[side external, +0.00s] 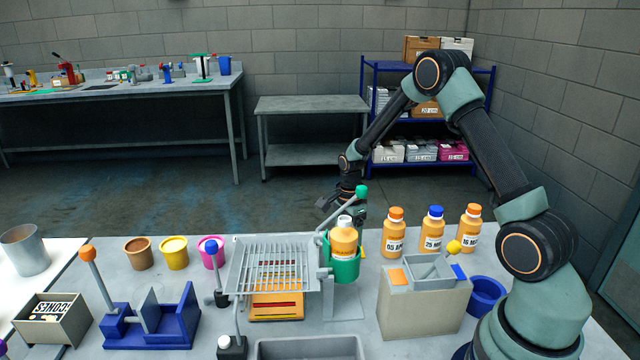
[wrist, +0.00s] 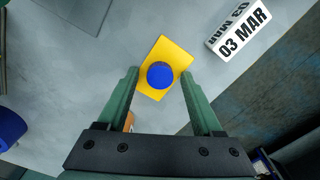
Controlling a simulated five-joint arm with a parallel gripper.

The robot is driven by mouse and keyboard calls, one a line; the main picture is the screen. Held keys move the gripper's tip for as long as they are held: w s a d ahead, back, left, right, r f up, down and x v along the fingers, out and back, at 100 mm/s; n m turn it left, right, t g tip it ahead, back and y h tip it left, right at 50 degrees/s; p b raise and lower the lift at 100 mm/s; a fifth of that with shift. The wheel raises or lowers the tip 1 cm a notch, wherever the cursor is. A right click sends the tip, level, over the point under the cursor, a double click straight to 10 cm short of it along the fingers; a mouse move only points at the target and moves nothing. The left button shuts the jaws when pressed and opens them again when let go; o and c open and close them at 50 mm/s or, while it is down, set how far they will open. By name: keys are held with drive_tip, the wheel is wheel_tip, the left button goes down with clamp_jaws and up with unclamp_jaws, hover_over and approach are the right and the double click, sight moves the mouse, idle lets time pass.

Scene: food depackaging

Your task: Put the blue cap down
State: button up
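The blue cap (wrist: 160,75) lies on a yellow square pad (wrist: 168,58) in the wrist view. My gripper (wrist: 160,72) is open, its two green fingers on either side of the cap with a gap to it on each side. In the side view my gripper (side external: 346,203) is low over the table, behind the uncapped orange bottle (side external: 343,243). That bottle stands in a green holder (side external: 345,271). The loose cap and the pad are hidden in the side view.
Orange bottles with orange (side external: 394,233), blue (side external: 432,232) and orange (side external: 470,230) caps stand to the right. A grey wire rack (side external: 272,262) is left of the holder. A "03 MAR" label block (wrist: 238,32) is near the pad. Bare tabletop surrounds the pad.

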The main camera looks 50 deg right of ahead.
wheel_tip(320, 180, up, 12)
drive_tip(key=shift+r, duration=0.2)
idle(0.5)
drive_tip(key=s+a+r+n+t, duration=0.3)
drive_tip(key=a+r+n+t, duration=0.1)
drive_tip(key=a+r+n, duration=0.7)
drive_tip(key=s+a+n+t, duration=0.1)
drive_tip(key=s+a+n, duration=0.2)
drive_tip(key=s+n, duration=0.7)
drive_tip(key=shift+a+r+t, duration=0.3)
drive_tip(key=shift+a+r, duration=0.1)
drive_tip(key=shift+r, duration=0.05)
